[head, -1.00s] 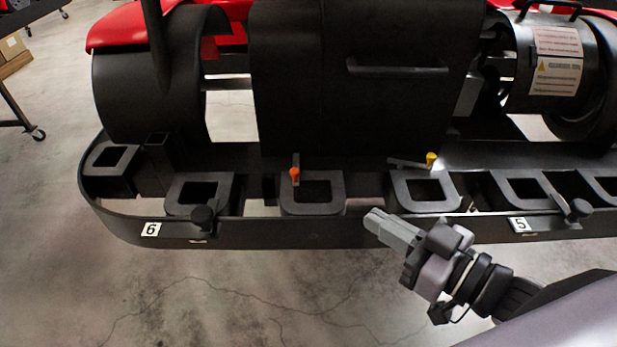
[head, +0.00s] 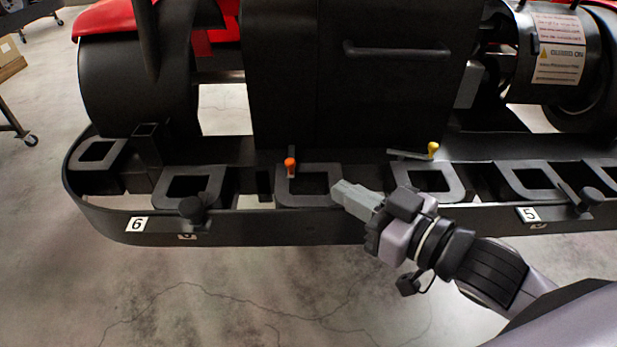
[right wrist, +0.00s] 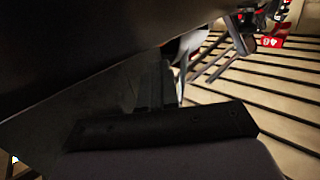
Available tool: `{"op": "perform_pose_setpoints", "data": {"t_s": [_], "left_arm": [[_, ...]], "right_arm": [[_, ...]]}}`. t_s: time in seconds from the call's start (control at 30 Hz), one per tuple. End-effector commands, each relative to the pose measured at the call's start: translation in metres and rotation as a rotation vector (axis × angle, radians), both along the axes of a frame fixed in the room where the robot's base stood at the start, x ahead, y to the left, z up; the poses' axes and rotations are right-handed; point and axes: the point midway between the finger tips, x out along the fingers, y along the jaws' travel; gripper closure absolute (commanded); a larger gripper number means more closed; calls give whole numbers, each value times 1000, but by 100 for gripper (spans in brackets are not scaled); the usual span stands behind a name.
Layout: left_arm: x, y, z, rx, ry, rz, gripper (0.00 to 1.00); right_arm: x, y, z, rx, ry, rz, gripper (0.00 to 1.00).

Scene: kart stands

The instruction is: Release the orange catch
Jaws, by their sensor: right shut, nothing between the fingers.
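The orange catch (head: 290,165) is a small lever with an orange tip, standing upright at the back left corner of a square black frame on the kart stand (head: 330,226). My right gripper (head: 338,188) is shut and empty. In the head view its fingertips are to the right of and a little below the orange catch, apart from it, over the right side of that square frame. The right wrist view is dark and the catch cannot be made out there. My left gripper is not in view.
A similar catch with a yellow tip (head: 433,149) lies to the right, its lever flat. Black knobs (head: 192,208) stick up along the stand's front rim, near number plates 6 (head: 136,224) and 5 (head: 529,214). The kart's black body rises behind. Open floor lies in front.

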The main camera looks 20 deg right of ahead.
Motion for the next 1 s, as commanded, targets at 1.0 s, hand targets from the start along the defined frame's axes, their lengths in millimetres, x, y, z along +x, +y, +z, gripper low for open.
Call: {"op": "perform_pose_setpoints", "data": {"t_s": [1.0], "left_arm": [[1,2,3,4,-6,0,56]], "right_arm": [[72,40,-6,-1,-2,1,100]]}}
